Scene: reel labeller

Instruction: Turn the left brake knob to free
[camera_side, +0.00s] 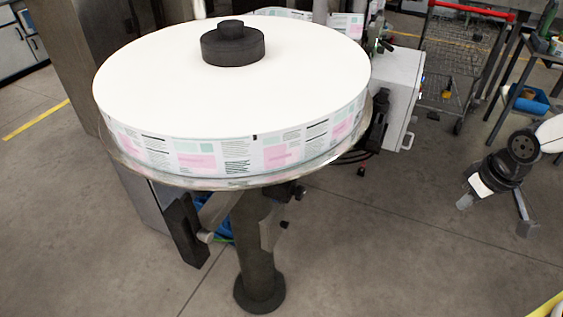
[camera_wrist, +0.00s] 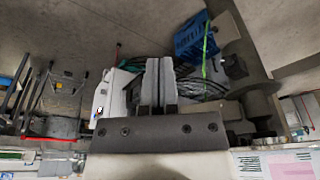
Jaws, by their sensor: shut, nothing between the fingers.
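My gripper (camera_wrist: 159,64) shows in the wrist view with its two grey fingers together and nothing between them. In the side view, what looks like my gripper (camera_side: 466,201) is at the right, well apart from the reel and its stand. I cannot single out the left brake knob for certain. A small dark knob-like part (camera_side: 298,193) sits under the reel's rim beside the column, and a smaller one (camera_side: 284,225) sits lower. No pointer or free marking is readable. No knob is clearly visible in the wrist view.
A large white label reel (camera_side: 160,80) with a dark hub (camera_side: 232,45) lies on a clear disc above a dark column (camera_side: 258,250). A white box (camera_side: 405,85) stands behind it. A trolley (camera_side: 455,60) is at the back right. Floor between reel and gripper is open.

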